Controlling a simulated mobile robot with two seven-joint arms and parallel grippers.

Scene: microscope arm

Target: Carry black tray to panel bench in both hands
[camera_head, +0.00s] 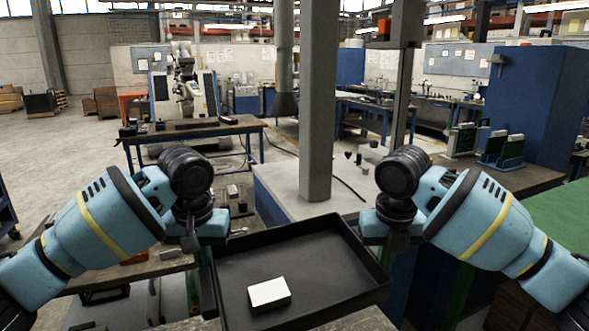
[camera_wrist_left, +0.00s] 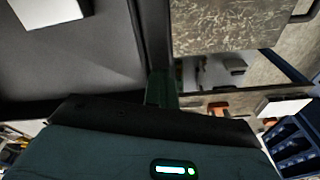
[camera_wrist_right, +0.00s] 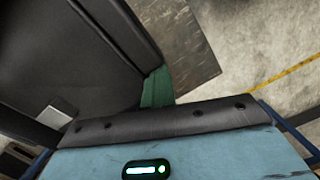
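The black tray (camera_head: 345,285) is in front of me in the head view, roughly level, with a white-topped box (camera_head: 268,293) in it. My left gripper (camera_head: 205,248) is at the tray's left wall, and my right gripper (camera_head: 386,243) is at its right wall. In the left wrist view the tray wall (camera_wrist_left: 150,35) runs to a green finger (camera_wrist_left: 161,88). In the right wrist view the wall (camera_wrist_right: 130,28) meets a green finger (camera_wrist_right: 157,88). Both grippers look shut on the walls; the inner fingers are mostly hidden.
A grey post (camera_head: 318,100) rises from a pale-topped cabinet (camera_head: 285,185) just beyond the tray. A blue cabinet (camera_head: 535,105) stands at back right. A green surface (camera_head: 560,215) is at right. A workbench (camera_head: 190,130) is further back left; open floor (camera_head: 60,155) lies left.

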